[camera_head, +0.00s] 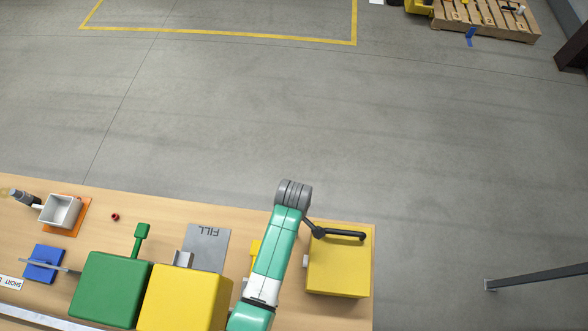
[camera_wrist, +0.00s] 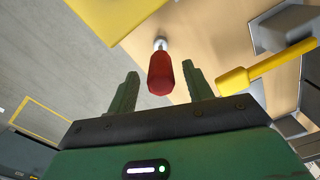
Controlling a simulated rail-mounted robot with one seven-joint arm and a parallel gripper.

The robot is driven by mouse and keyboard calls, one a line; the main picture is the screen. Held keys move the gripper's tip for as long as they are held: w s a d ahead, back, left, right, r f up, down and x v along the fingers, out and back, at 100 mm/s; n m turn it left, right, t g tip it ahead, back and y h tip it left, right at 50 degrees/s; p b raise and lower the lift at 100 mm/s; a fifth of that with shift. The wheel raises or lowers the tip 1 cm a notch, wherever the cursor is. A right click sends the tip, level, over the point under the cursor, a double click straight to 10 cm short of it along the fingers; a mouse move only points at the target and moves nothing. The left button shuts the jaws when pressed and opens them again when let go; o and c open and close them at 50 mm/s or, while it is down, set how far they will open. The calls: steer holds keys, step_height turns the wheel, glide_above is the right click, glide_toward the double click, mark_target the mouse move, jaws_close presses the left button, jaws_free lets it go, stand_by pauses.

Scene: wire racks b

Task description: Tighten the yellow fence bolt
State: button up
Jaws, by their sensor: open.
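In the wrist view, my open gripper (camera_wrist: 160,90) has its two green fingers apart. A red handle (camera_wrist: 160,76) with a silver end shows in the gap between them, and I see no finger touching it. A yellow lever (camera_wrist: 240,78) with a thicker end lies just right of the right finger. I cannot tell which part is the yellow fence bolt. In the head view, a yellow piece (camera_head: 255,248) shows just left of my arm, partly covered by it. My gripper and the red handle are hidden there.
A yellow box (camera_head: 338,280) with a black lever (camera_head: 345,234) stands right of my arm. A large yellow box (camera_head: 185,300) and a green box (camera_head: 110,290) stand to its left. A grey FILL plate (camera_head: 206,246) lies behind them.

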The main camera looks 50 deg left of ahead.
step_height(320, 180, down, 4)
steer(key=shift+s+r, duration=0.1)
jaws_close()
